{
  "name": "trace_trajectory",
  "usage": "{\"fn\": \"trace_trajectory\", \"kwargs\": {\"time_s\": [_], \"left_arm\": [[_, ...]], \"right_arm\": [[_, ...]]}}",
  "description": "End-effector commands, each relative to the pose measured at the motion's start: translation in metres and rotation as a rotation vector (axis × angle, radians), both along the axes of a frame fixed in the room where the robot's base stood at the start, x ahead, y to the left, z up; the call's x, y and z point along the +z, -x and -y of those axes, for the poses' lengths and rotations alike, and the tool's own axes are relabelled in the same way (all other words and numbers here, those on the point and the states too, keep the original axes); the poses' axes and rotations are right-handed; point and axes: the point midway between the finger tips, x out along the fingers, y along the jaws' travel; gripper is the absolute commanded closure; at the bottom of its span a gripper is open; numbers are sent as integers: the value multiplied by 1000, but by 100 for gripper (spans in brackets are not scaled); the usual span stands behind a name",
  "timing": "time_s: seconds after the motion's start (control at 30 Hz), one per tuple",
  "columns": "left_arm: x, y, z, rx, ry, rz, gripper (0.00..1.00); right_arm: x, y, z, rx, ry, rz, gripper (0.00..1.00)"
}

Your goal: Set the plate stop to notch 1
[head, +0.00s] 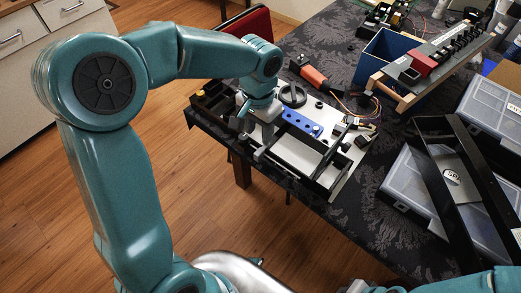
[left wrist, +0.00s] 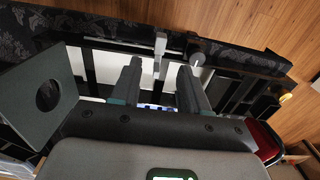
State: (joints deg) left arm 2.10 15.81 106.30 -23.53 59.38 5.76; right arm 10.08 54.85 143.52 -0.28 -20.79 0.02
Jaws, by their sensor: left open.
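The cockpit panel (head: 300,157), a pale plate in a black frame, lies at the table's near edge. A blue strip with holes (head: 303,123) sits on it. My left gripper (head: 262,142) is low over the panel's left part, beside the strip. In the left wrist view the left gripper (left wrist: 161,70) is open. A light grey upright bar (left wrist: 160,46), possibly the plate stop, shows between and just beyond the fingertips; I see no grip on it. Its notch cannot be read. My right gripper is out of view.
A dark dial (head: 292,95) stands behind the strip. Wires (head: 358,108), a blue bin (head: 385,58) and clear cases (head: 425,190) crowd the table to the right.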

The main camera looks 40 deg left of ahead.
Motion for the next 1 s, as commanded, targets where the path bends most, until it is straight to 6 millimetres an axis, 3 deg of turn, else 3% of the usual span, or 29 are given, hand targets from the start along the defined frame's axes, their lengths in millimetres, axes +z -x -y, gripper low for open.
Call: {"fn": "trace_trajectory", "kwargs": {"time_s": [0.2, 0.4, 0.83, 0.87, 0.97, 1.0], "left_arm": [[-54, 0, 0, 1, 2, -4, 55], [-86, -2, 0, 1, 1, -2, 55], [-98, -4, 1, 0, 1, 1, 55], [-97, -4, 1, 0, 1, 1, 62], [-97, -4, 1, 0, 1, 1, 94], [-97, -4, 1, 0, 1, 1, 100]], "right_arm": [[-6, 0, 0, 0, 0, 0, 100], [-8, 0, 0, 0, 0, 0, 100], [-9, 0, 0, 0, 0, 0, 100], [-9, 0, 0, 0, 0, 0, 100], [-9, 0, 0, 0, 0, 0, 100], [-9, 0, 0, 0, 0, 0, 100]]}}
